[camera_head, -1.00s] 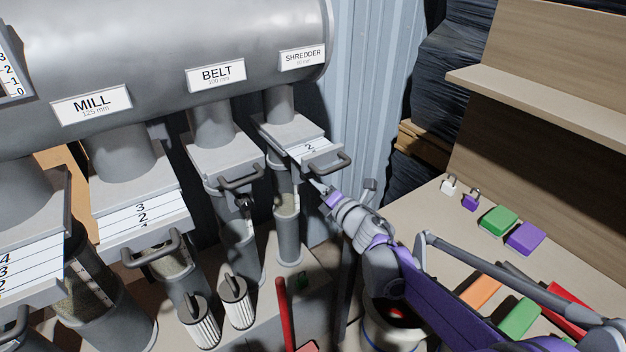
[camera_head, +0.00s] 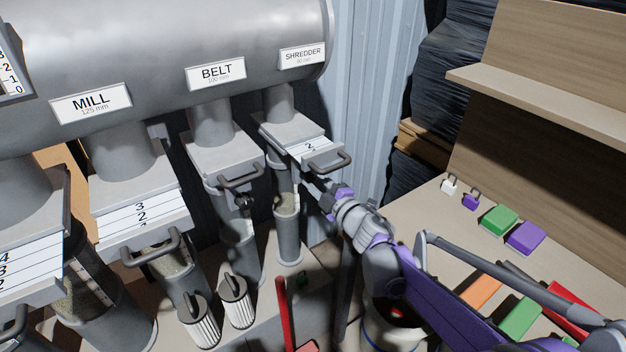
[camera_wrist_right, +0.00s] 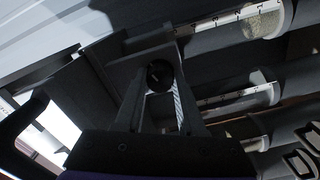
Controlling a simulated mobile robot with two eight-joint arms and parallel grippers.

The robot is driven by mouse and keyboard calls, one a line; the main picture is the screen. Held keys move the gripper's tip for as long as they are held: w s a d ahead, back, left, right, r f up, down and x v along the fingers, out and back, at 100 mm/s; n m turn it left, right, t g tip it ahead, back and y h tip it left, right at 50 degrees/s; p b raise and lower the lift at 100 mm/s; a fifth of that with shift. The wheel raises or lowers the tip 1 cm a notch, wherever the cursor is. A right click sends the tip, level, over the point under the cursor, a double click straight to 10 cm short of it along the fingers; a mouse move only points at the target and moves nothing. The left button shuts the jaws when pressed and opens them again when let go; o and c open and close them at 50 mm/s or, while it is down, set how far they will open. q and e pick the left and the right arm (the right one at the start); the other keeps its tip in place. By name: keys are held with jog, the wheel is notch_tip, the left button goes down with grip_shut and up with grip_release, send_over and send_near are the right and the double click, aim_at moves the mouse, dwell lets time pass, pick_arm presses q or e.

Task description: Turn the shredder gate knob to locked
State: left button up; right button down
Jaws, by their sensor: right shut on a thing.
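The shredder gate (camera_head: 292,130) is a grey slide plate under the SHREDDER label (camera_head: 303,57), with a white scale showing a 2 and a grey bar handle (camera_head: 331,164). My right gripper (camera_head: 310,184) reaches in from the right, just below that handle. In the right wrist view my right gripper (camera_wrist_right: 160,68) has its fingers closed around a dark round knob (camera_wrist_right: 159,76). The knob is hidden behind the gripper in the head view, and its lock marking cannot be read. My left gripper is not in view.
The belt gate (camera_head: 222,160) and mill gate (camera_head: 135,205) stand to the left with projecting handles. A red bar (camera_head: 284,315) stands below. The bench (camera_head: 425,215) at right holds a white padlock (camera_head: 449,185), a purple padlock (camera_head: 470,201) and coloured blocks.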

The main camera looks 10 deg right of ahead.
jog(key=shift+m, duration=2.2)
jog(key=c, duration=0.5)
grip_release()
jog(key=v, duration=1.1)
jog(key=shift+p, duration=0.3)
